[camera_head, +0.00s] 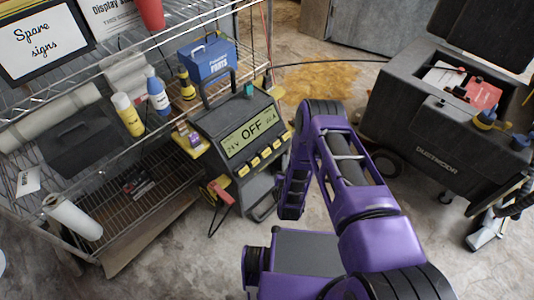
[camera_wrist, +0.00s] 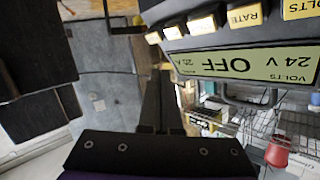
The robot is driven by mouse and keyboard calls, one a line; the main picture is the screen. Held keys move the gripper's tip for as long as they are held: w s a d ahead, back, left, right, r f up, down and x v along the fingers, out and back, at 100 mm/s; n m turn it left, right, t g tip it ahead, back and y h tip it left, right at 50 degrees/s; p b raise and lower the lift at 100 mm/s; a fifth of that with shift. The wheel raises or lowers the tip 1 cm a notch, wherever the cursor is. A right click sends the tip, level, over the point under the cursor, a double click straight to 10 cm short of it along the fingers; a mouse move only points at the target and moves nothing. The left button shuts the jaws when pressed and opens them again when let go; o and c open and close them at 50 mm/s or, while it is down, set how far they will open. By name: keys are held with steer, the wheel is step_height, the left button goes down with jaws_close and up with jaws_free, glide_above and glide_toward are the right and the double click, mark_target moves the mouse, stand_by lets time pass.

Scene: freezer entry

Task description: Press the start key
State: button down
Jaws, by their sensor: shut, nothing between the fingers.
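A dark grey charger (camera_head: 240,122) stands beside the wire rack. Its lit display (camera_head: 250,133) reads 24 V, OFF and 20 A. A row of yellow keys (camera_head: 266,152) runs below the display. In the wrist view the charger is upside down, with its display (camera_wrist: 245,64) at the right and RATE (camera_wrist: 245,15) and VOLTS (camera_wrist: 298,8) keys readable. The other key labels are too small to read, so I cannot tell which is start. My gripper (camera_wrist: 162,75) is shut and empty, apart from the keys. In the head view my purple arm reaches right of the charger.
The wire rack (camera_head: 160,183) at the left holds bottles, a blue parts box (camera_head: 208,60) and rolls. A yellow stain (camera_head: 320,80) marks the concrete floor behind my arm.

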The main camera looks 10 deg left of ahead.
mark_target(269, 151)
steer(key=w+a+f+b, duration=0.3)
steer(key=w+a+f, duration=0.1)
steer(key=a, duration=0.1)
steer(key=shift+w+a+f, duration=0.2)
steer(key=shift+a, duration=0.1)
stand_by(2.0)
steer(key=shift+w+a+f, duration=0.2)
steer(key=shift+a, duration=0.05)
steer(key=shift+w+a+f, duration=0.25)
steer(key=shift+a, duration=0.1)
stand_by(0.8)
steer(key=shift+s+d+r+p, duration=0.45)
steer(key=shift+d+p, duration=0.05)
steer(key=shift+d, duration=0.15)
steer(key=shift+r, duration=0.1)
